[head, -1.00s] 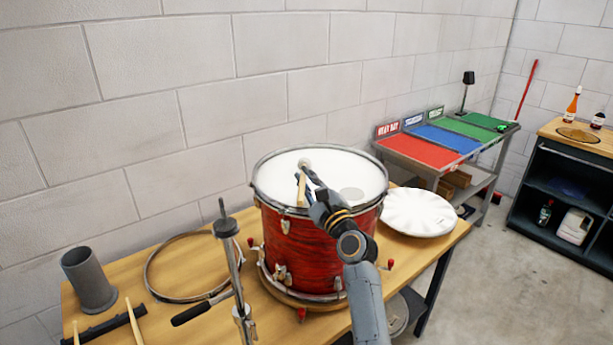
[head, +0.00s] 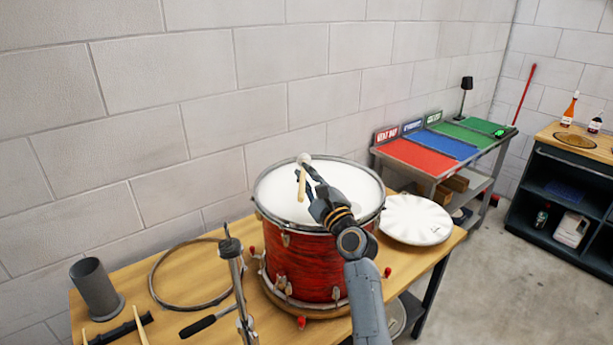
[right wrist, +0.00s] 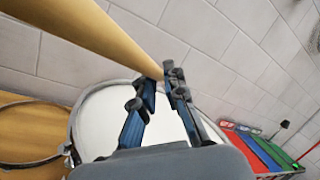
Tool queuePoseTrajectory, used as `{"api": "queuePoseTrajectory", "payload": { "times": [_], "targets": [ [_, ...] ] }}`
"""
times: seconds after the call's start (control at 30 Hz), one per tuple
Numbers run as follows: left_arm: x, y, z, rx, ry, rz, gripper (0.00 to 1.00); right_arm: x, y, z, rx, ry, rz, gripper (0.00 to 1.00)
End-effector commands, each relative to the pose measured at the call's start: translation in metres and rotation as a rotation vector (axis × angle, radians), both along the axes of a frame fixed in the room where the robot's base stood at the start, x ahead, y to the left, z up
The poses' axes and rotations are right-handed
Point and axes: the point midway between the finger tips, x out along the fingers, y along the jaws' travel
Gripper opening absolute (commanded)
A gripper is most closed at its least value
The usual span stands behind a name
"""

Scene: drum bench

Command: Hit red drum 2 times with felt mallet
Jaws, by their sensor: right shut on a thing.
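The red drum (head: 300,262) stands on the wooden bench, its white drumhead (head: 335,185) facing up. My right gripper (head: 306,182) is over the drumhead and shut on the felt mallet (head: 301,187). The mallet's pale round head (head: 304,158) shows against the drum's far rim and appears raised above the drumhead. In the right wrist view, the mallet's wooden handle (right wrist: 95,35) runs from the upper left to the fingertips (right wrist: 160,90), with the drumhead (right wrist: 110,120) behind them. My left gripper is not in view.
A white cymbal-like disc (head: 415,219) lies right of the drum. A metal stand (head: 238,285), a hoop (head: 160,290), a grey cup (head: 95,288) and sticks (head: 140,325) occupy the bench's left. A shelf with coloured mats (head: 420,155) stands behind at right, near the wall.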

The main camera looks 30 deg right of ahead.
Motion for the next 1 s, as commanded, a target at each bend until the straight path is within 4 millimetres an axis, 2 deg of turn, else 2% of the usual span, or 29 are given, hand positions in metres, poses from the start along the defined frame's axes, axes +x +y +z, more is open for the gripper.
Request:
{"api": "queuePoseTrajectory", "payload": {
  "times": [0.13,0.23,0.5,0.57,0.77,1.0],
  "targets": [
    [0.000,0.000,-0.002,0.000,0.000,0.000,0.00,0.000,0.000,-0.002,0.000,0.000,0.000,0.00],
    [0.000,0.000,-0.010,0.000,0.000,0.000,0.00,0.000,0.000,-0.012,0.000,0.001,-0.001,0.00],
    [0.001,0.000,-0.058,0.000,-0.001,0.000,0.00,0.000,0.000,-0.069,-0.001,0.000,0.000,0.00],
    [0.001,0.000,-0.065,0.000,-0.001,0.000,0.00,0.000,0.000,-0.077,-0.001,-0.001,-0.001,0.00],
    [0.002,0.000,-0.046,0.001,-0.002,0.000,0.00,0.000,0.000,-0.059,-0.001,-0.001,-0.001,0.00],
    [0.002,0.000,-0.002,0.000,-0.002,0.000,0.00,0.000,0.000,-0.017,0.000,-0.001,-0.001,0.00]
  ]
}}
